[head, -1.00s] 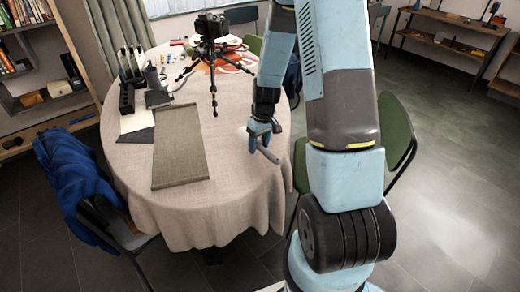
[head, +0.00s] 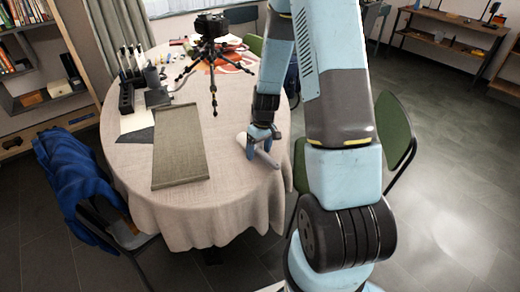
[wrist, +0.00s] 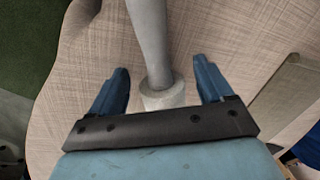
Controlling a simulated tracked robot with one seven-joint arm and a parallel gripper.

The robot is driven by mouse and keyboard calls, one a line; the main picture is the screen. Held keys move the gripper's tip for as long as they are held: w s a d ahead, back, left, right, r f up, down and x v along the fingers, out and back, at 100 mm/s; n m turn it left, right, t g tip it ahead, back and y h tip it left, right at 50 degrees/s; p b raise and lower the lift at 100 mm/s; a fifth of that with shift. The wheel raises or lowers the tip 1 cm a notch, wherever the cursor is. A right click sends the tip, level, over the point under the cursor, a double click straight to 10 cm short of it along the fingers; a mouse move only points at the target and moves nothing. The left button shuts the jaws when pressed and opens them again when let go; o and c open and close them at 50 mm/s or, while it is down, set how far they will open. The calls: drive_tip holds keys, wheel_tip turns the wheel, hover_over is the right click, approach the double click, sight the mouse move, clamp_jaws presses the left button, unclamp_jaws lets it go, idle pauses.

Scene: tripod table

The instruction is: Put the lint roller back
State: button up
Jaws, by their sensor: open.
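The lint roller has a grey handle (head: 268,160) and a pale roll; it is near the right edge of the round, cloth-covered table (head: 228,195). In the wrist view its handle (wrist: 149,38) runs to the top edge and its pale roll (wrist: 163,97) lies between my fingers, with a gap on each side. My gripper (wrist: 160,85) is open around the lint roller. In the head view my gripper (head: 262,137) is low over the table and partly hides the roller. I cannot tell whether the roller touches the cloth.
A grey-green mat (head: 180,150) lies left of my gripper, with bare cloth between. A black holder (head: 126,98) and a camera tripod (head: 212,50) stand farther back. A green chair (head: 393,130) is at the right, and a blue garment (head: 72,180) hangs on a chair at the left.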

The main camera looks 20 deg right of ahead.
wheel_tip(320, 180, up, 12)
drive_tip(key=d, duration=0.2)
drive_tip(key=s+a+r+m+t, duration=0.1)
drive_tip(key=s+r, duration=0.2)
drive_tip(key=r, duration=0.3)
drive_tip(key=s+a+r+t+h, duration=0.1)
drive_tip(key=s+r, duration=0.2)
drive_tip(key=r, duration=0.3)
drive_tip(key=s+a+r+m+t, duration=0.1)
drive_tip(key=s+r, duration=0.1)
drive_tip(key=r, duration=0.4)
drive_tip(key=s+r+m+t, duration=0.2)
drive_tip(key=s+r, duration=0.7)
drive_tip(key=s, duration=0.6)
drive_tip(key=shift+a+r+t+h, duration=0.25)
drive_tip(key=shift+r+t+h, duration=0.1)
drive_tip(key=shift+t, duration=0.25)
